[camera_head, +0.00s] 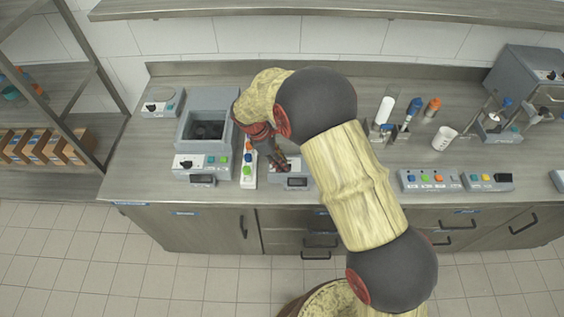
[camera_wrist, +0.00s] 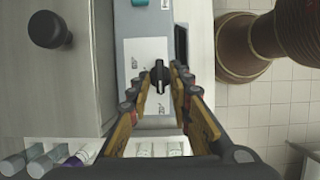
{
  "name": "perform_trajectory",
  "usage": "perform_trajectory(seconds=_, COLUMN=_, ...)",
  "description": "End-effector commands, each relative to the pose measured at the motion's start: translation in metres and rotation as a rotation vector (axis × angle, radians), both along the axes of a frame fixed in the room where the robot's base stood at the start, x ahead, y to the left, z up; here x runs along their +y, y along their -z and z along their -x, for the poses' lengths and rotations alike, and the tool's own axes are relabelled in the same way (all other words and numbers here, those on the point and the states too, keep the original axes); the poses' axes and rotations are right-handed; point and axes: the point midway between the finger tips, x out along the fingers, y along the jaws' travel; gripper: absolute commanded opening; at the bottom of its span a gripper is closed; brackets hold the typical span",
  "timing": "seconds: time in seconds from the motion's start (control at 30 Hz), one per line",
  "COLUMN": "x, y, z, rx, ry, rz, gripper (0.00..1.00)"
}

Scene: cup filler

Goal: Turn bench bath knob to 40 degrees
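The black knob (camera_wrist: 158,77) sits on a white plate of the bath's control panel (camera_wrist: 146,50) in the wrist view. Its pointer runs roughly up and down in that picture, and I cannot read the scale marks. My gripper (camera_wrist: 161,76) is open, with one finger on each side of the knob. I cannot tell whether either finger touches it. In the head view my gripper (camera_head: 282,164) is low over the small control box (camera_head: 291,180) with a dark display. My arm hides most of what stands behind that box there.
A grey bath (camera_head: 184,130) with an open dark basin stands to the left. A strip with coloured buttons (camera_head: 248,172) lies close beside my gripper. In the wrist view, a dark round knob (camera_wrist: 48,30) stands on a grey top. Bottles and a white cup (camera_head: 444,138) stand right.

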Motion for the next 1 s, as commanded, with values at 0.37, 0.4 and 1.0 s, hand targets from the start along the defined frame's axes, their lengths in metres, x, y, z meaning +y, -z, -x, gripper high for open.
perform_trajectory(seconds=0.37, x=0.0002, y=-0.0001, z=-0.0001, rx=0.0, ry=0.0, rz=0.0, gripper=0.0)
perform_trajectory(seconds=0.4, x=0.0002, y=-0.0001, z=-0.0001, rx=0.0, ry=0.0, rz=0.0, gripper=0.0)
perform_trajectory(seconds=1.0, x=0.0004, y=-0.0013, z=-0.0018, rx=-0.001, ry=0.084, rz=-0.001, gripper=0.0)
